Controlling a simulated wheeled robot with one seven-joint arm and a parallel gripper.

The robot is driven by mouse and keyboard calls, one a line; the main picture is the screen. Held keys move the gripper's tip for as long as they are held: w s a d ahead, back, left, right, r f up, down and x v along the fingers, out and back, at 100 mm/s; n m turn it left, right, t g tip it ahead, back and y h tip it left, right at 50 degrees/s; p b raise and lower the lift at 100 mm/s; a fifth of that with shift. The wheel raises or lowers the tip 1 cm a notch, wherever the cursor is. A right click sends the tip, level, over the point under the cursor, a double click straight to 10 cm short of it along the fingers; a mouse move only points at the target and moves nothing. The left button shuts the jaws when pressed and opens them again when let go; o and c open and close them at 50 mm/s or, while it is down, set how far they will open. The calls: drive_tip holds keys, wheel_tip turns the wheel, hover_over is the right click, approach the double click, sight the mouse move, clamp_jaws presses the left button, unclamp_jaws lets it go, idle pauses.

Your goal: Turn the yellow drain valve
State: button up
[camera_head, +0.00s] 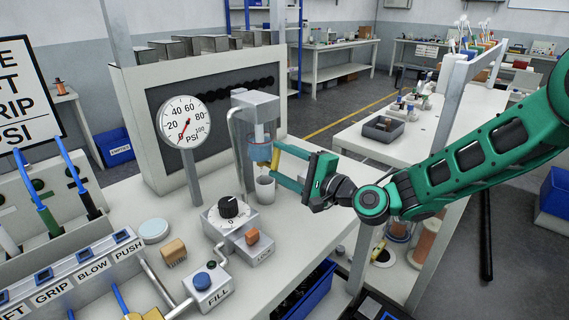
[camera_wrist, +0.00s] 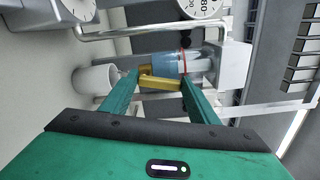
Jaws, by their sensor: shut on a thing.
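The yellow drain valve (camera_wrist: 160,80) sits at the lower end of a clear bowl (camera_wrist: 195,61) with bluish contents and a red line. The bowl hangs under a grey housing (camera_head: 257,105) in the head view. My gripper (camera_head: 276,158) reaches in from the right, and its green fingers are on either side of the yellow valve in the wrist view (camera_wrist: 158,82). It is shut on the valve. In the head view the fingers hide most of the valve. A small white cup (camera_head: 265,190) stands below the bowl, and it also shows in the wrist view (camera_wrist: 96,79).
A pressure gauge (camera_head: 184,122) on a post stands left of the bowl. A bent metal tube (camera_wrist: 150,30) runs beside the bowl. The bench is clear around the cup.

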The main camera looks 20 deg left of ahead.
drive_tip(key=shift+d+f, duration=0.1)
drive_tip(key=shift+f, duration=0.1)
drive_tip(key=o, duration=1)
drive_tip(key=shift+r, duration=0.1)
drive_tip(key=shift+o, duration=0.2)
drive_tip(key=v, duration=1)
drive_tip(key=shift+d, duration=0.35)
